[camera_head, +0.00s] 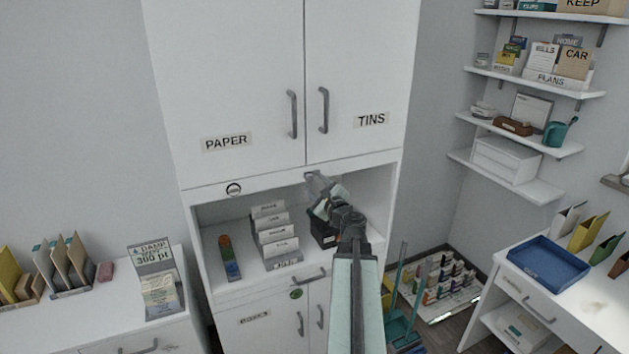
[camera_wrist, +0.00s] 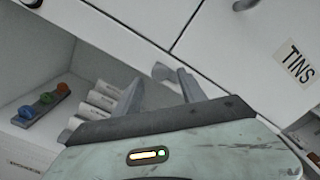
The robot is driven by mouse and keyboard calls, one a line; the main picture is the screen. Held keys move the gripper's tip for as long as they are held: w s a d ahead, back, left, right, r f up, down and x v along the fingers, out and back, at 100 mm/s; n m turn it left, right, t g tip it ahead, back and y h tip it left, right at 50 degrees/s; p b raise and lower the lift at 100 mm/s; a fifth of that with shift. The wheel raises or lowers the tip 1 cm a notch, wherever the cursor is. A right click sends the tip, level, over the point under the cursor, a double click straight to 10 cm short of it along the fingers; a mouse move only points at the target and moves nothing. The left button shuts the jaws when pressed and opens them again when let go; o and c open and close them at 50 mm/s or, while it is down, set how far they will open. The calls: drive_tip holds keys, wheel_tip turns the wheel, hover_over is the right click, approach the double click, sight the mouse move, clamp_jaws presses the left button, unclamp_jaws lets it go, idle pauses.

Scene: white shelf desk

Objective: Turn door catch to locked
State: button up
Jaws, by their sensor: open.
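A small light grey catch (camera_wrist: 162,72) shows in the wrist view on the white rail under the two upper doors. It lies just beyond my fingertips, between their lines. In the head view my gripper (camera_head: 318,186) is in front of that rail, below the gap between the PAPER door (camera_head: 225,110) and the TINS door (camera_head: 360,90), and mostly covers the catch. In the wrist view my gripper (camera_wrist: 162,84) is open, with one finger on each side and nothing held. Both upper doors look shut. I cannot tell how far the catch is turned.
Below the rail is an open shelf with a card rack (camera_head: 275,240) and a strip of coloured knobs (camera_head: 229,257). Grey door handles (camera_head: 292,114) hang above my gripper. A round dark mark (camera_head: 233,189) is on the rail at left. A blue tray (camera_head: 549,268) sits on the right desk.

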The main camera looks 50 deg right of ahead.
sight(311, 179)
drive_tip(key=x, duration=0.3)
drive_tip(key=shift+w+d, duration=0.1)
drive_tip(key=shift+w, duration=0.1)
clamp_jaws()
drive_tip(key=shift+d+r, duration=0.1)
drive_tip(key=shift+d, duration=0.1)
drive_tip(key=shift+a, duration=0.1)
drive_tip(key=n, duration=0.4)
drive_tip(key=shift+a, duration=0.1)
drive_tip(key=n, duration=0.4)
drive_tip(key=shift+s+f+n, duration=0.1)
drive_tip(key=shift+f+n, duration=0.15)
drive_tip(key=shift+n, duration=0.15)
drive_tip(key=n, duration=0.4)
drive_tip(key=shift+a+n, duration=0.1)
drive_tip(key=shift+n, duration=2.4)
